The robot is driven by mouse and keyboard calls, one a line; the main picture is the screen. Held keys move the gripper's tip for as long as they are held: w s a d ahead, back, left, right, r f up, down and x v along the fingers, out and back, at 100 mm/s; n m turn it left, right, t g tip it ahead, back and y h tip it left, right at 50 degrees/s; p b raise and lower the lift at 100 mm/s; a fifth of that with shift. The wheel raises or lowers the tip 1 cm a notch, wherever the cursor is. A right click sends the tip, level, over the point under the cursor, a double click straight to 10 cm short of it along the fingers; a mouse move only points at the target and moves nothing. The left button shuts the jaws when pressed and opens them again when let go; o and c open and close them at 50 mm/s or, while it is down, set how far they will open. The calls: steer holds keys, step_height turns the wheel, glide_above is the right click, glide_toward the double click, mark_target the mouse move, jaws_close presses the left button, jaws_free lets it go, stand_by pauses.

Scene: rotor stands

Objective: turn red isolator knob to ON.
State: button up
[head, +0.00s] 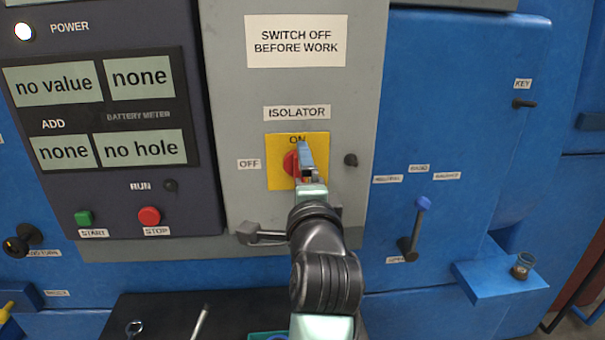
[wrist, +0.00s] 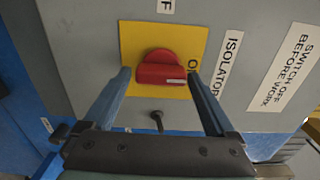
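The red isolator knob (wrist: 163,67) sits on a yellow plate (wrist: 190,45). In the wrist view its grip bar lies crosswise, and its white mark is at the right end, towards the partly hidden ON lettering. OFF is on the upper side there. In the head view the knob (head: 289,164) is partly hidden behind my gripper (head: 306,164), and ON shows above it. In the wrist view my gripper (wrist: 158,78) is open, one finger beyond each end of the bar. Gaps show between fingers and knob; whether they touch is not clear.
A dark peg (head: 351,160) sticks out right of the yellow plate. A grey lever (head: 262,236) projects below the knob. Green START (head: 83,217) and red STOP (head: 149,216) buttons are at left. A blue-tipped lever (head: 416,230) and a small shelf (head: 497,281) are at right.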

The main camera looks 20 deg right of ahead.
steer(key=shift+o, duration=0.2)
steer(key=shift+s, duration=0.1)
steer(key=b+v, duration=0.4)
steer(key=v, duration=0.8)
steer(key=shift+s, duration=0.4)
steer(key=shift+a+r, duration=0.15)
steer(key=shift+a, duration=0.05)
